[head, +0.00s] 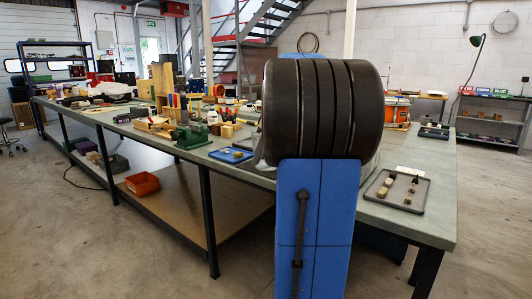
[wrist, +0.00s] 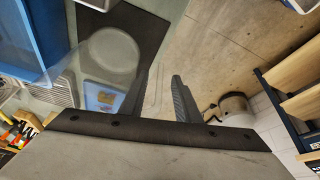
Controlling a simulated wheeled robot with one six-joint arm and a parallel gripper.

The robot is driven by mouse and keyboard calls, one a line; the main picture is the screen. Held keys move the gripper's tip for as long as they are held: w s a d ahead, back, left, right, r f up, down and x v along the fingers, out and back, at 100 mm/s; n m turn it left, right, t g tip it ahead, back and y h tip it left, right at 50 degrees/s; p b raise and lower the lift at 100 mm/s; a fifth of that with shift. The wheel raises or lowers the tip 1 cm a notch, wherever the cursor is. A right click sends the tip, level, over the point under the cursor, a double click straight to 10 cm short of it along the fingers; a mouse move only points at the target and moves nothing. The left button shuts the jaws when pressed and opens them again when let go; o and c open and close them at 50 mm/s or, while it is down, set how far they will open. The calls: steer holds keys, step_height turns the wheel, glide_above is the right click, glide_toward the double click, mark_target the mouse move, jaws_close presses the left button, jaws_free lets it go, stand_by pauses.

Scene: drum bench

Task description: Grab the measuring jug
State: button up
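The measuring jug (wrist: 108,56) is clear and see-through. In the wrist view its round outline shows at upper left and its thin handle comes toward the fingers. My gripper (wrist: 161,74) is open, with its two dark fingers apart. The handle's faint outline lies in the picture between the fingertips; I cannot tell whether they touch it. In the head view my own arm, blue and black, hides most of the jug's area, and my gripper cannot be seen there.
The long workbench (head: 421,223) has a dark tray (head: 408,203) with small pieces at its near right end. A blue tray (head: 231,155), a green vise (head: 193,136) and many tools stand left of my arm. An orange drum (head: 397,111) stands behind on the right.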

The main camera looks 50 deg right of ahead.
steer(key=shift+x, duration=1.1)
jaws_close()
steer(key=shift+r, duration=0.2)
